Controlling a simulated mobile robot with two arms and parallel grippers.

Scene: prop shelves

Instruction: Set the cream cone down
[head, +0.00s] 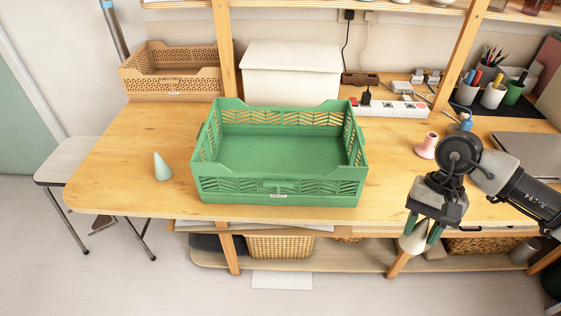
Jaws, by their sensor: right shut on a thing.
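The cream cone (412,243) is between the green-tipped fingers of my right gripper (422,230). The gripper is shut on it, and the fingers hide part of it. The gripper points down near the table's front edge, on the right, and the cone shows in front of the lower shelf. I cannot tell its exact height. My left gripper is not in view.
An empty green crate (280,190) stands mid-table (120,165). A pale green cone (162,168) stands left of it. A pink object (427,147) and a small blue object (466,122) are near my right arm. A power strip (388,107) lies behind.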

